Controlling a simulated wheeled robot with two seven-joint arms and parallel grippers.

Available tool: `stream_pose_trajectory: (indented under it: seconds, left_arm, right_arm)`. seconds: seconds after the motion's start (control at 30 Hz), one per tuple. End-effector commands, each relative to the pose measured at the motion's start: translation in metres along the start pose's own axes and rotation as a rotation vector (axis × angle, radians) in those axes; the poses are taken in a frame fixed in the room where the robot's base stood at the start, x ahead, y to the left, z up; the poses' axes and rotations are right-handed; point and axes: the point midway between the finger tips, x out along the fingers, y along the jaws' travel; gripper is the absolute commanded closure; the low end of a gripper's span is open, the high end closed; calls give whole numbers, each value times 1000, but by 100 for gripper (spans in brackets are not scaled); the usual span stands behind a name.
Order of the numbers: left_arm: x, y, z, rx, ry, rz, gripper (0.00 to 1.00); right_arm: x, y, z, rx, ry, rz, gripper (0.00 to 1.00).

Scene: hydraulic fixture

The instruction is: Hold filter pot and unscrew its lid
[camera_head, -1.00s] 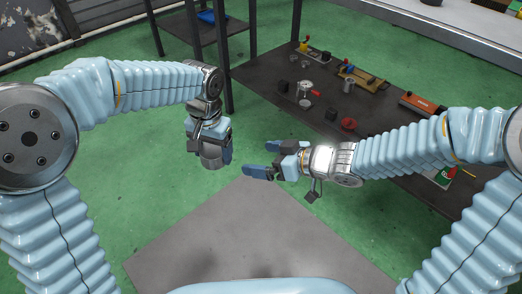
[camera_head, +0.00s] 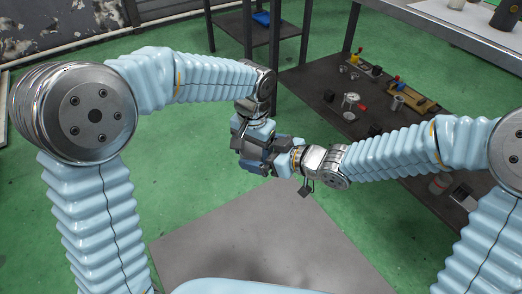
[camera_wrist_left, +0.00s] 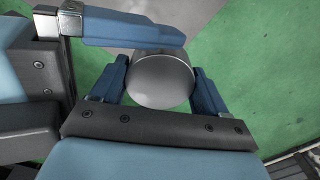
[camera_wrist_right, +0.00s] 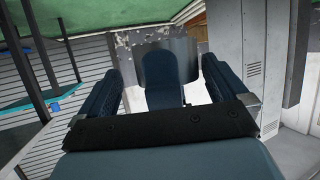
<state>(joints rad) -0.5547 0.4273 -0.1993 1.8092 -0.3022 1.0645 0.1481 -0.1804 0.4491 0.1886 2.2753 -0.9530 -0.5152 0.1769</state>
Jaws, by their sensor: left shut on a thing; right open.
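The filter pot is a smooth grey metal cylinder with a rounded end in the left wrist view (camera_wrist_left: 160,82). My left gripper (camera_head: 248,143) is shut on its sides. In the right wrist view the shiny pot (camera_wrist_right: 188,50) shows beyond a dark blue finger of my left gripper (camera_wrist_right: 162,80). My right gripper (camera_head: 272,154) is open, close beside the left one, with its fingers either side of that finger and the pot. One right finger (camera_wrist_left: 135,30) crosses near the pot's end in the left wrist view. In the head view the grippers largely hide the pot. The lid seam is not visible.
A dark table (camera_head: 312,85) at the right holds small parts, a gauge with a red handle (camera_head: 352,102) and a yellow fixture (camera_head: 405,95). A grey plate (camera_head: 260,240) lies in front, clear.

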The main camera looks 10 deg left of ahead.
Motion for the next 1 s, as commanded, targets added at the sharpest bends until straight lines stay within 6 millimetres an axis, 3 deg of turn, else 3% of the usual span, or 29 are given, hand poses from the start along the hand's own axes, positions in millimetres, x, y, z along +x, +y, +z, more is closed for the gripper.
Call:
stream_pose_trajectory:
  seconds: [0.3,0.67,0.73,0.77,0.8,0.9,1.0]
  left_arm:
    - [0,0,0,0,0,0,62]
    - [0,0,1,0,-5,0,62]
    - [0,0,2,0,-7,0,62]
    - [1,0,2,0,-7,0,21]
    - [1,0,2,0,-7,0,14]
    - [1,0,2,1,-6,0,0]
    - [0,1,1,2,-5,1,0]
  right_arm:
    - [4,0,0,0,0,1,0]
    - [3,3,1,2,-1,6,54]
    - [3,4,1,2,-2,8,54]
    - [3,4,1,3,-1,9,54]
    - [2,4,1,3,-1,9,59]
    - [3,3,0,2,0,8,59]
    - [3,3,0,2,1,6,59]
